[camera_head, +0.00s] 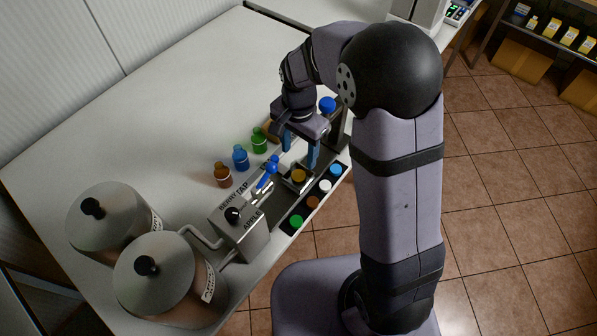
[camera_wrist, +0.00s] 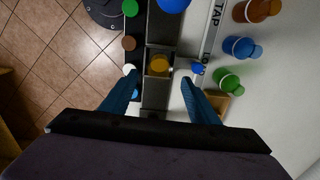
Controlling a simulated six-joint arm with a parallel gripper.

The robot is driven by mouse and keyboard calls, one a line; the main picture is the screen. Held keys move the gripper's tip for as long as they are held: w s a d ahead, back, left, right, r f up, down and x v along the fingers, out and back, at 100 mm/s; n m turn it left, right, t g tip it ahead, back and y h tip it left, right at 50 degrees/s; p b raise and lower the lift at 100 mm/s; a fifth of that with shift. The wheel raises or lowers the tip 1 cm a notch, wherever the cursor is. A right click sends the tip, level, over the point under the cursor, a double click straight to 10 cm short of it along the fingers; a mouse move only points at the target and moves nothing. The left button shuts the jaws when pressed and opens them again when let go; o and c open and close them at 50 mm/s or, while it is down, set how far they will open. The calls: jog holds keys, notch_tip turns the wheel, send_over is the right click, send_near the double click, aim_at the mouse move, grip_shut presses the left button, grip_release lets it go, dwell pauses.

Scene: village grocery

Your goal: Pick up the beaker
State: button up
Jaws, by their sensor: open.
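The beaker (camera_head: 298,176) appears as a small open vessel with amber contents, standing in the grey channel below the tap unit's spout area. In the wrist view the beaker (camera_wrist: 159,63) shows from above, near the middle, with its amber contents facing up. My gripper (camera_head: 299,158) is open, with its two blue fingers pointing down above the beaker. In the wrist view my gripper (camera_wrist: 159,77) has one finger to each side of the beaker's line, with nothing between them. Whether the fingertips reach down to the beaker's height I cannot tell.
A tap unit (camera_head: 240,222) with a blue lever (camera_head: 268,170) stands close by. Orange (camera_head: 222,175), blue (camera_head: 240,158) and green (camera_head: 259,138) bottles stand left of the channel. A black strip (camera_head: 285,226) with coloured caps runs along the right. Two metal tanks (camera_head: 157,280) stand at the front left.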

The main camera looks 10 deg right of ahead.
aim_at(298, 167)
jog(key=shift+s+f+p, duration=0.2)
jog(key=shift+f+p, duration=1.05)
jog(key=shift+f, duration=2.2)
jog(key=c, duration=1.1)
